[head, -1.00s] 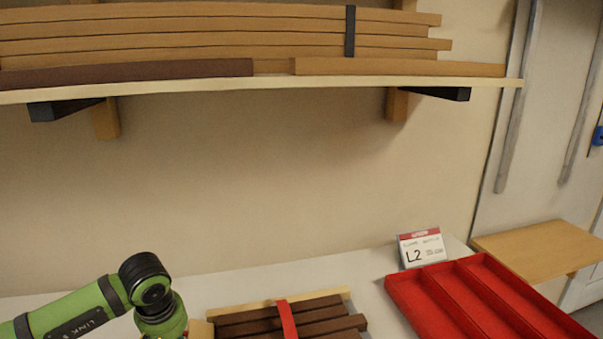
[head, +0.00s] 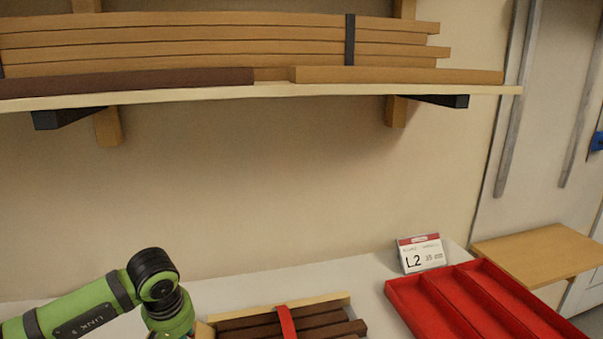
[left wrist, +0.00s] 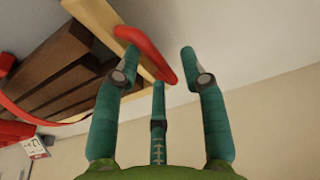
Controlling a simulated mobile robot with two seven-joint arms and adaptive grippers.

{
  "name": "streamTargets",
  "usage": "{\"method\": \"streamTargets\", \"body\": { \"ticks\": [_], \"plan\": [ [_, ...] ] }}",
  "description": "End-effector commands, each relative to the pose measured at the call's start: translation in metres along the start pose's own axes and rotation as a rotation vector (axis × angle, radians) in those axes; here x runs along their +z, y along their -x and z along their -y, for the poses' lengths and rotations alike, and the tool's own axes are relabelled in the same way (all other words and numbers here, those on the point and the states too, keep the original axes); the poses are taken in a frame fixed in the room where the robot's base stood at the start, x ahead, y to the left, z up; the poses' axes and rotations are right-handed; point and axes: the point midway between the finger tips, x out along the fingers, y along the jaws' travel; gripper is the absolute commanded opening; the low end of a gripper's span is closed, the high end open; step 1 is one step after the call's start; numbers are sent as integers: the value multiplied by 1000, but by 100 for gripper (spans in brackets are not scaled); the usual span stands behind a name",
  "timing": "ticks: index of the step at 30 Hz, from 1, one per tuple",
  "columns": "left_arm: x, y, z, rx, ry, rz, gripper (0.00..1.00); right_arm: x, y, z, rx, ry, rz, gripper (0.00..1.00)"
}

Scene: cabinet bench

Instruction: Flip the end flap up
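A light wooden leaf (head: 540,252) juts out flat beyond the bench's right end in the head view; I cannot tell for certain that it is the end flap. My left gripper (left wrist: 160,68) shows in the left wrist view with its teal fingers spread and nothing clamped between them. A red curved piece (left wrist: 150,58) lies behind the fingertips, beside a pale wooden edge (left wrist: 100,18); I cannot tell whether a finger touches it. In the head view the left arm's green link reaches the lower left and its fingers are cut off. My right gripper is out of view.
Dark wooden bars (head: 320,325) with a red strap (head: 287,322) lie on the white bench (head: 225,297). A red divided tray (head: 480,300) and an L2 sign (head: 421,254) stand to the right. A shelf (head: 330,91) of boards hangs above.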

Motion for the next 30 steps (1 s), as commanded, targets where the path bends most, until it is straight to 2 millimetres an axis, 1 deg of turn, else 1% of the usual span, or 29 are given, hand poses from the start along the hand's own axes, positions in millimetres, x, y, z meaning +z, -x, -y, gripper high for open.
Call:
{"method": "streamTargets", "body": {
  "ticks": [7,11,30],
  "plan": [
    [2,-1,-1,1,-3,4,43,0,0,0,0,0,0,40],
    [0,5,-1,2,-4,3,43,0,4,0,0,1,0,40],
    [-16,66,-1,2,-4,3,43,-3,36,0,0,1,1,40]
  ]
}}
